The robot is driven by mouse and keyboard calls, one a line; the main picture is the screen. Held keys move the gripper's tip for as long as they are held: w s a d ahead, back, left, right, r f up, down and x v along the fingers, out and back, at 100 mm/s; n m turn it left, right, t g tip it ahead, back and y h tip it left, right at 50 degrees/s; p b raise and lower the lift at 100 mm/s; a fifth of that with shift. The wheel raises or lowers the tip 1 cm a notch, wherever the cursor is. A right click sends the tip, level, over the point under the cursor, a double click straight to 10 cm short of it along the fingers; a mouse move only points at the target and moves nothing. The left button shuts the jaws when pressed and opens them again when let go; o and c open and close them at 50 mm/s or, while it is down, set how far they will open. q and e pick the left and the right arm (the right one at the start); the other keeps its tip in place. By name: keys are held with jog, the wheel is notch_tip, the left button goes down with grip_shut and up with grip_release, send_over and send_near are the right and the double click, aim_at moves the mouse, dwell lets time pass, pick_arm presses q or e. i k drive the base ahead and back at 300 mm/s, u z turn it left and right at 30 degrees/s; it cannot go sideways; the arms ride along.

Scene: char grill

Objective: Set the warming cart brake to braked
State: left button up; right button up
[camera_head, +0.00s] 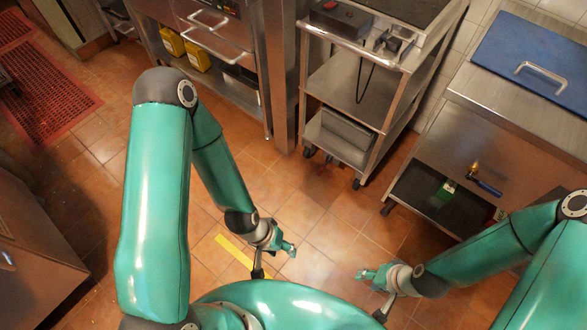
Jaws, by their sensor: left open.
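A steel cart (397,108) with several shelves and casters stands at the upper middle; it looks like the warming cart. One caster (357,184) shows at its front right corner and another (309,151) at its left. A small reddish spot (322,169) shows low by the left caster; I cannot tell if it is the brake, or its setting. My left gripper (290,247) is open above the tiled floor, below the cart in the picture and apart from it. My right gripper (364,274) is lower right of it, also apart from the cart; its jaw opening is unclear.
A steel counter (520,112) with a blue board (540,55) stands right of the cart. A steel cabinet unit (210,38) stands to its left. A yellow floor strip (233,250) lies near my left gripper. Tiled floor (330,235) before the cart is clear.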

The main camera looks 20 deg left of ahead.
aim_at(322, 170)
jog(key=u, duration=0.3)
jog(key=k, duration=0.5)
jog(key=u, duration=1.25)
jog(key=i, duration=2.5)
jog(key=z, duration=0.6)
